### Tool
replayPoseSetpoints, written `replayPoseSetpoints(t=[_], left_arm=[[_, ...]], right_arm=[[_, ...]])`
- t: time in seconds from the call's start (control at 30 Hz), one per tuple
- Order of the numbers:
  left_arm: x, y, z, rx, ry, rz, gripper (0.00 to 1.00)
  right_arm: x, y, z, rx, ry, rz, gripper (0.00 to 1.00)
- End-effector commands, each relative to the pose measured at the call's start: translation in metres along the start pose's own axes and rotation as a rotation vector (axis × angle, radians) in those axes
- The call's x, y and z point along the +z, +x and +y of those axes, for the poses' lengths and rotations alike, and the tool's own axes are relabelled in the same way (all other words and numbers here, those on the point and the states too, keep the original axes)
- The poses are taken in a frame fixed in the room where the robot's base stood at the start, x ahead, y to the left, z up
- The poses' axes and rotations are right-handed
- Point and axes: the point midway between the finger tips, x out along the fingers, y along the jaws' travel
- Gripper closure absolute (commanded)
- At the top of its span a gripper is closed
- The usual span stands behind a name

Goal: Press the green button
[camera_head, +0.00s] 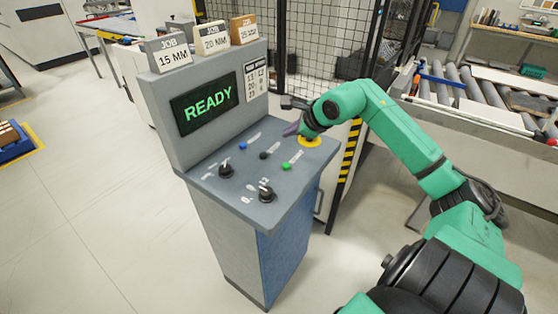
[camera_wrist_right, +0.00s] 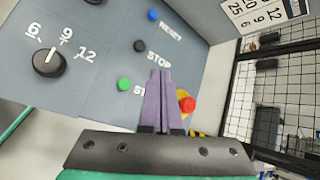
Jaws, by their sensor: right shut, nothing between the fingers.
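The green button (camera_head: 286,166) sits on the sloped top of a grey control console (camera_head: 215,205). It also shows in the right wrist view (camera_wrist_right: 124,84), left of my fingertips. My right gripper (camera_head: 291,130) is above the right part of the panel, its purple fingers together and empty. In the right wrist view the fingers (camera_wrist_right: 160,75) point toward the panel, between the green button and a red button (camera_wrist_right: 187,105) on a yellow base (camera_head: 310,141). I cannot tell whether the fingers touch the panel. The left gripper is out of view.
A blue button (camera_head: 243,146), a black button (camera_head: 263,156) and two black knobs (camera_head: 226,171) share the panel. The display (camera_head: 205,105) reads READY. Three job cards (camera_head: 168,54) stand on top. A mesh fence (camera_head: 320,50) is behind, a roller conveyor (camera_head: 465,90) at right.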

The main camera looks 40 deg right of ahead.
Motion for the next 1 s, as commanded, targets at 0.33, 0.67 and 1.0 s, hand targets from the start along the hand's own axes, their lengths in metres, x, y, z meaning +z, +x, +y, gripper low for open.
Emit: replayPoseSetpoints(t=[0.33,0.67,1.0], left_arm=[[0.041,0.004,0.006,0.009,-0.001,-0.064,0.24],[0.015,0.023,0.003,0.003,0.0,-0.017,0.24],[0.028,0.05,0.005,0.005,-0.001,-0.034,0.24]], right_arm=[[-0.007,0.01,0.008,0.005,0.006,-0.002,1.0],[-0.031,0.044,0.033,0.005,0.007,-0.002,1.0],[-0.045,0.063,0.046,0.002,0.005,-0.002,1.0]])
